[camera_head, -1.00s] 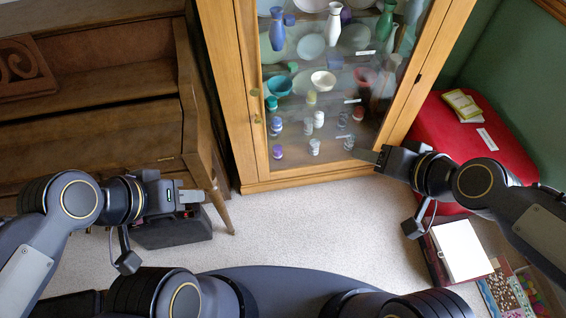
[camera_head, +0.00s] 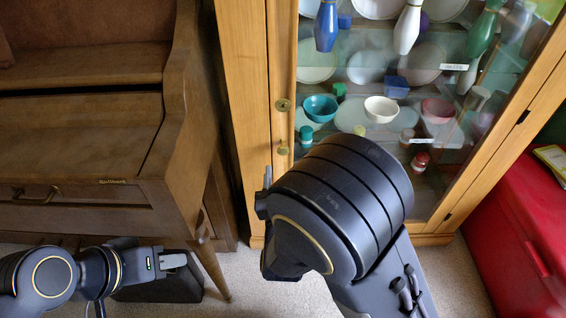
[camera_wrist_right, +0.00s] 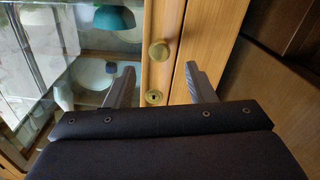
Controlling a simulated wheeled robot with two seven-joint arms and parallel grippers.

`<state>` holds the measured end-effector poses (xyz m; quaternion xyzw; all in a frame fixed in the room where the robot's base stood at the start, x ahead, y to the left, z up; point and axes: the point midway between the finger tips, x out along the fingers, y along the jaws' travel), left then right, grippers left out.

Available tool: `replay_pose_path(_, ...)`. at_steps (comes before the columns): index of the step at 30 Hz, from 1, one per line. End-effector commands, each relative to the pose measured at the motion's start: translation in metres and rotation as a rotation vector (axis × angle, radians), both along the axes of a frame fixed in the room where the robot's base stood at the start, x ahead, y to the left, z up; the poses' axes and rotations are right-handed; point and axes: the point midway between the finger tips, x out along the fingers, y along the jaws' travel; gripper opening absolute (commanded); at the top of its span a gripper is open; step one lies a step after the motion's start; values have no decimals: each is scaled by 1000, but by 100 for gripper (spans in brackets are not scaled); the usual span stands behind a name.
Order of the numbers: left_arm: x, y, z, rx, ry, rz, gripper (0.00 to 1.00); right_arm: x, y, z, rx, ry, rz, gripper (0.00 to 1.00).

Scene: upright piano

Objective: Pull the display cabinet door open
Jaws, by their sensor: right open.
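In the right wrist view my right gripper (camera_wrist_right: 158,76) is open and empty. Its fingers point at the door stile, one on each side of the knob (camera_wrist_right: 159,51) and keyhole (camera_wrist_right: 154,97) as seen; I cannot tell the remaining distance. My left gripper (camera_head: 173,262) is low beside the piano, its jaw gap unclear.
The brown upright piano (camera_head: 80,140) stands left of the cabinet, its front leg (camera_head: 211,270) close to it. A red seat (camera_head: 520,230) stands at the right. Vases, bowls and plates fill the shelves behind the glass. Some pale carpet (camera_head: 455,280) is bare in front.

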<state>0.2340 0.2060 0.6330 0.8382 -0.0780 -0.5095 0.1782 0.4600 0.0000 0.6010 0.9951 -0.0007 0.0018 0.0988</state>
Motion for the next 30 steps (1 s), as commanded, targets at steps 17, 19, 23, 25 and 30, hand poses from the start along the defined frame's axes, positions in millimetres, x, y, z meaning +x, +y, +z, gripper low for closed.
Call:
replay_pose_path(17,0,0,-13,0,0,0,36,58,0,0,1,3,0,49)
replay_pose_path(19,0,0,-13,0,0,0,36,57,0,0,1,3,0,49)
replay_pose_path(23,0,0,-13,0,0,0,36,57,0,0,1,3,0,42)
replay_pose_path(25,0,0,-13,0,0,0,36,57,0,0,1,3,0,32)
replay_pose_path(30,0,0,-13,0,0,0,36,57,0,0,1,3,0,10)
